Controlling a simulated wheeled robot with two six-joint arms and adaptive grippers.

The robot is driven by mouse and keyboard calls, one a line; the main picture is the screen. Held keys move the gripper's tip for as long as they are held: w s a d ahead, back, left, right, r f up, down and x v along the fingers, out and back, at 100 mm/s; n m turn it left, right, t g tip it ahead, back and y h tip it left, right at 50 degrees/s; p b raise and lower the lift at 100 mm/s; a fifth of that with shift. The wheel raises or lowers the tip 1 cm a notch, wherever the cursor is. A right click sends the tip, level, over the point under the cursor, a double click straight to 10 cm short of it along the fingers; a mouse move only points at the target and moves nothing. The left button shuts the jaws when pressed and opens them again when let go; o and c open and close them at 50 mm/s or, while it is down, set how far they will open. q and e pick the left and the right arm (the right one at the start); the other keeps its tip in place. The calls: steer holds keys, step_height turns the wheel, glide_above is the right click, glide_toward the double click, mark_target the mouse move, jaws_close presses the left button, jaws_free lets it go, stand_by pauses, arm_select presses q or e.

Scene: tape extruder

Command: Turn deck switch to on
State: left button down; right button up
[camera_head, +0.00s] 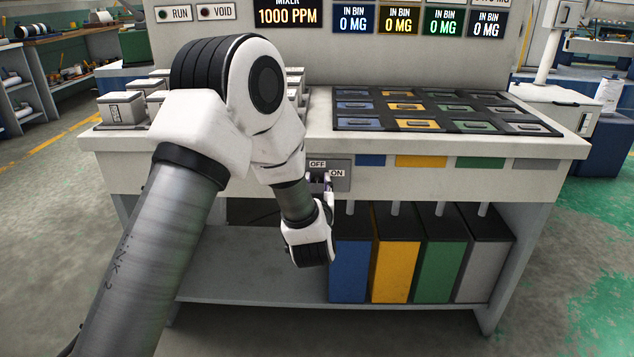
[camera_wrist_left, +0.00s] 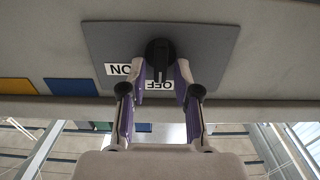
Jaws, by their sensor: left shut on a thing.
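The deck switch is a black knob (camera_wrist_left: 159,56) on a grey plate (camera_head: 342,180) on the front of the bench. The plate has an OFF label (camera_head: 317,164) above the knob and an ON label (camera_head: 337,173) to its right. In the left wrist view the picture is inverted; the knob stands vertical there, its narrow end by the OFF label (camera_wrist_left: 160,86). My left gripper (camera_wrist_left: 161,72) has its fingers on both sides of the knob and is shut on it. In the head view the gripper (camera_head: 320,182) mostly hides the knob. My right gripper is not in view.
Blue (camera_head: 350,270), yellow (camera_head: 396,270), green (camera_head: 440,270) and grey bins (camera_head: 483,270) stand on the shelf under the bench (camera_head: 235,262), right of my wrist. A tray of lidded compartments (camera_head: 420,108) and several grey blocks (camera_head: 122,108) sit on top.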

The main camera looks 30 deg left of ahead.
arm_select(q)
steer(key=shift+r+m+p, duration=0.1)
steer(key=shift+m+p, duration=0.2)
steer(key=shift+p, duration=0.15)
steer(key=m+p, duration=0.2)
steer(key=p, duration=0.1)
steer(key=m+p, duration=0.6)
steer(key=p, duration=0.1)
steer(key=shift+w+d, duration=0.25)
steer(key=shift+d, duration=0.15)
steer(key=shift+d+f+m+p, duration=0.1)
steer(key=shift+f+m+p, duration=0.15)
steer(key=shift+m+p, duration=0.6)
steer(key=shift+d+f+m+p, duration=0.1)
steer(key=shift+f+m+p, duration=0.15)
steer(key=shift+m+p, duration=0.55)
steer(key=c, duration=1.2)
jaws_free()
steer(key=shift+a, duration=0.1)
steer(key=v, duration=1.2)
